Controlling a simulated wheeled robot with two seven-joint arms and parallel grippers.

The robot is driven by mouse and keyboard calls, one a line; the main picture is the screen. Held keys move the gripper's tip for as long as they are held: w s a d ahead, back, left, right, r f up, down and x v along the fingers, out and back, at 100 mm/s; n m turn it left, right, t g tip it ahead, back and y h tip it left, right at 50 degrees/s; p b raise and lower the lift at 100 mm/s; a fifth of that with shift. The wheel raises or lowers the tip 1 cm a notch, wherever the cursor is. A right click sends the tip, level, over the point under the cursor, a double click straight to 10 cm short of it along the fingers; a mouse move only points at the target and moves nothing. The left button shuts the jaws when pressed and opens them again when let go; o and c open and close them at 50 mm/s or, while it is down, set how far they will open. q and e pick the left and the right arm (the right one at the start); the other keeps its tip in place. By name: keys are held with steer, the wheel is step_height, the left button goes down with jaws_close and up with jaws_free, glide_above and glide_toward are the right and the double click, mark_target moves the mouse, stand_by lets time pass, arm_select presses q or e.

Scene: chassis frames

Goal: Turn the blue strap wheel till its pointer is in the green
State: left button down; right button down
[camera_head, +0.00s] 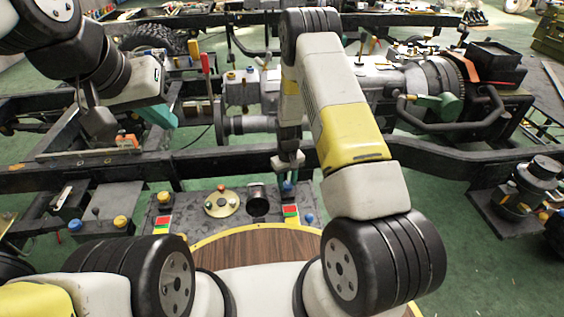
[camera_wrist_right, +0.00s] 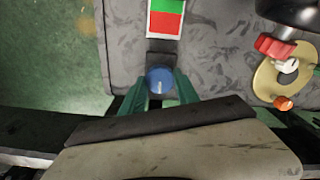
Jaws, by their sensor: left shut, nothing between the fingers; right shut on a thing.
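The blue strap wheel (camera_wrist_right: 160,79) is a small round blue knob with a pale pointer line, seen from above in the right wrist view. A red and green scale plate (camera_wrist_right: 165,18) lies just above it in that picture. My right gripper (camera_wrist_right: 160,88) has its green fingers on both sides of the wheel and is shut on it. In the head view, my right gripper (camera_head: 288,184) reaches down behind the scale plate (camera_head: 291,214) and mostly hides the wheel. I cannot tell the pointer's colour zone. My left gripper (camera_head: 160,114) is shut and empty, above the frame at left.
A grey panel (camera_head: 180,205) carries a yellow disc (camera_head: 221,203) with coloured knobs, a dark cup (camera_head: 257,201) and another scale (camera_head: 161,222). A second blue knob (camera_head: 309,219) sits at right. Black chassis rails (camera_head: 430,160) run behind. A round wooden table (camera_head: 245,247) is in front.

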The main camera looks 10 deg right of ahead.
mark_target(287, 184)
steer(key=c, duration=0.9)
jaws_free()
step_height(287, 184, up, 8)
steer(key=shift+f, duration=0.1)
